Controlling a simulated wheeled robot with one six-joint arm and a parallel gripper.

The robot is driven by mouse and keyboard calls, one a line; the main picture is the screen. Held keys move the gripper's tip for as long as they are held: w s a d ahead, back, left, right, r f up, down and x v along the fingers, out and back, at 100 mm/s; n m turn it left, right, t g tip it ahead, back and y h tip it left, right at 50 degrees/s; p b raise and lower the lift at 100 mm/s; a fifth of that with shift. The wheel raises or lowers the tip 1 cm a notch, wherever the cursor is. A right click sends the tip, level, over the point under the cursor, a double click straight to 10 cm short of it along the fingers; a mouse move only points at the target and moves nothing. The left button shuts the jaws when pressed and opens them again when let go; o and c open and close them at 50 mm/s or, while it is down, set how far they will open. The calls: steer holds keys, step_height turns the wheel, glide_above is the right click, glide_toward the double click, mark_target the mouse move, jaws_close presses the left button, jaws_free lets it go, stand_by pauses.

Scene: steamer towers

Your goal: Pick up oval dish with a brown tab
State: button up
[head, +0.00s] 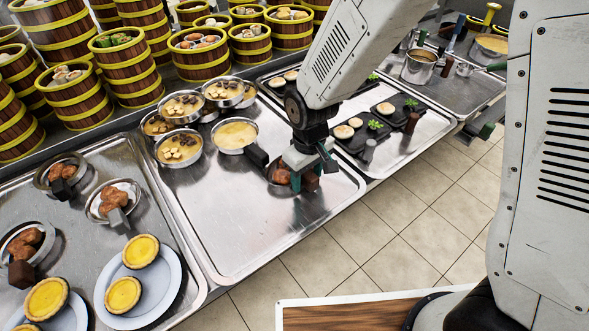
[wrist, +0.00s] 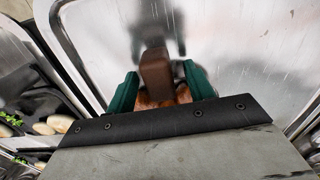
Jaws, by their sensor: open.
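An oval dish (head: 272,181) with brown-orange food lies on the middle metal tray, mostly hidden under my gripper in the head view. Its brown tab (head: 310,182) shows beside the fingers. My gripper (head: 313,174) is low over the tray at this dish, with green fingers apart. In the wrist view the brown tab (wrist: 156,73) stands between the open fingers of my gripper (wrist: 159,70), with brown food (wrist: 150,102) behind it. I cannot tell whether the fingers touch the tab.
Round pans of food (head: 236,135) stand at the back of the middle tray (head: 243,225). Similar dishes (head: 113,197) and plates of tarts (head: 152,290) are on the left tray. Steamer towers (head: 130,65) line the back. The tray's front is clear.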

jaws_close()
stand_by(0.3)
steer(key=shift+r, duration=0.65)
step_height(320, 180, up, 2)
steer(key=shift+r, duration=0.2)
steer(key=s+a+r, duration=0.1)
steer(key=s+a, duration=0.2)
steer(key=s, duration=1.2)
steer(key=shift+s, duration=0.35)
steer(key=shift+r, duration=0.1)
